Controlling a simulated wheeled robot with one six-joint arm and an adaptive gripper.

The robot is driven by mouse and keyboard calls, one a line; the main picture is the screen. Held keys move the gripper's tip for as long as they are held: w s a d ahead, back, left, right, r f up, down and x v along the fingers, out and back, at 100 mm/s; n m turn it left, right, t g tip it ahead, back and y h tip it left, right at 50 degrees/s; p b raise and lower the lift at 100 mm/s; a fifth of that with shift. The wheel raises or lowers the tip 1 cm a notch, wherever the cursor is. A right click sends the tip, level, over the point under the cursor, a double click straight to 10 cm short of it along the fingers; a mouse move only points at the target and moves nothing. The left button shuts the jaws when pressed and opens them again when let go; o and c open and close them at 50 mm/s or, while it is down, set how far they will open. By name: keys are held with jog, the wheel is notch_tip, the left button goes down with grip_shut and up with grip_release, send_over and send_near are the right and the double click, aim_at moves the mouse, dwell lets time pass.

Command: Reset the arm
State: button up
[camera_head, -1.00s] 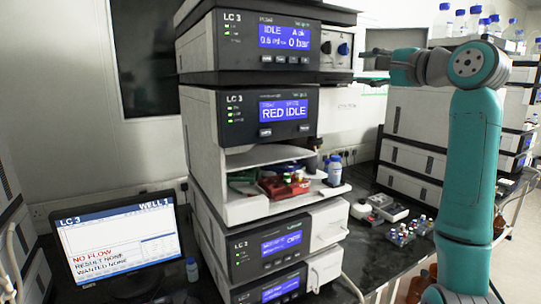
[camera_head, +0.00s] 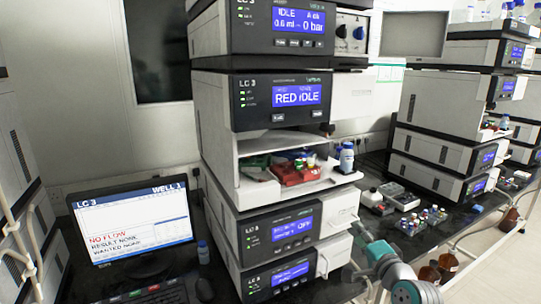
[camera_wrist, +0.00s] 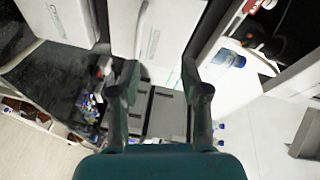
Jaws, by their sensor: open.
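My gripper (camera_wrist: 160,88) is open in the wrist view, with its two dark teal fingers apart and nothing seen held between them. Grey and white equipment lies beyond the fingers. In the head view, part of my teal and grey arm (camera_head: 395,272) is low at the bottom right, in front of the bench and right of the lower stack units. I cannot make out the fingers there.
A monitor (camera_head: 135,225) is at left. Small vials (camera_head: 425,218) and brown bottles (camera_head: 440,265) are at right.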

jog(key=s+a+f+n+g+h, duration=0.1)
jog(key=s+a+f+n+h, duration=0.1)
jog(key=s+f, duration=1.1)
jog(key=s+a+f+n+h, duration=0.1)
jog(key=s+a+f+n, duration=0.1)
jog(key=s+f, duration=1.15)
jog(key=s+r+n, duration=0.2)
jog(key=s+n, duration=0.1)
jog(key=s, duration=0.8)
jog(key=s+a+r+n, duration=0.1)
jog(key=s+r+n, duration=0.2)
jog(key=s, duration=0.7)
jog(key=s+r+n+g, duration=0.1)
jog(key=s+r+n, duration=0.1)
jog(key=s, duration=0.9)
jog(key=shift+s+a+r+n, duration=0.35)
jog(key=shift+r+n, duration=0.05)
jog(key=shift+r, duration=0.2)
